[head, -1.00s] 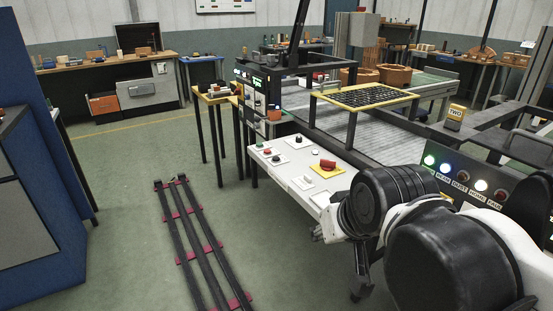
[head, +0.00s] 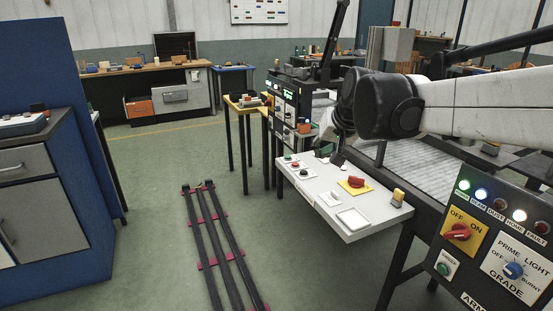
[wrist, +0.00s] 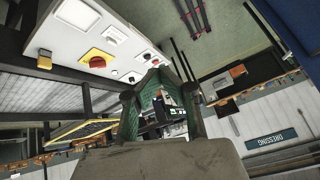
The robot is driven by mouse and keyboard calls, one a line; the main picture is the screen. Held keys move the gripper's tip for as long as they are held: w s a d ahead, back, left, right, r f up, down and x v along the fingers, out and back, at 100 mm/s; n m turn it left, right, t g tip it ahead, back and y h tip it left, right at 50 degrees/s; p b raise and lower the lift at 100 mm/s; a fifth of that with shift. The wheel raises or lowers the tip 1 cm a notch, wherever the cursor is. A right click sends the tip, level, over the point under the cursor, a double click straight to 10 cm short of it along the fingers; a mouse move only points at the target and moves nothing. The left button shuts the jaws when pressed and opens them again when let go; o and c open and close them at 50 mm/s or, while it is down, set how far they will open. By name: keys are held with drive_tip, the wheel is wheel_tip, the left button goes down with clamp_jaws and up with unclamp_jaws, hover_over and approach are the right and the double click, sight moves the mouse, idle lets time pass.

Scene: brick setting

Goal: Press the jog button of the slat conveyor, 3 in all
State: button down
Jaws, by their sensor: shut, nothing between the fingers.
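The white control panel (head: 325,218) of the slat conveyor (head: 424,171) stands at its near end. It carries a red button (head: 295,164), a black button (head: 304,173), a white switch (head: 330,198), a red knob (head: 356,182) on a yellow plate and a blank plate (head: 352,218). No label there is readable, so I cannot tell which is the jog button. My gripper (head: 337,160) is over the panel's far edge, shut and empty. In the wrist view, my fingertips (wrist: 154,76) meet near the black button (wrist: 147,57); contact cannot be told.
A dark panel (head: 490,240) with lamps, an OFF/ON switch and a GRADE dial stands at the right. A yellow-topped block (head: 398,197) sits at the white panel's right corner. Rails (head: 210,235) run along the floor. Blue cabinets (head: 60,190) stand left.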

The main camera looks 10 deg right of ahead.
drive_tip(key=w, duration=1.2)
drive_tip(key=m+t+y+p, duration=0.1)
drive_tip(key=m+y+p, duration=0.1)
drive_tip(key=m, duration=0.1)
hover_over(305, 172)
wheel_tip(305, 172, down, 17)
drive_tip(key=shift+f, duration=0.2)
drive_tip(key=shift+w+f, duration=0.1)
drive_tip(key=shift+f, duration=0.05)
drive_tip(key=shift+a+f+b, duration=0.1)
drive_tip(key=shift+f+b, duration=1.75)
drive_tip(key=shift+f, duration=2.4)
drive_tip(key=shift+f+b, duration=0.35)
drive_tip(key=shift+f, duration=0.1)
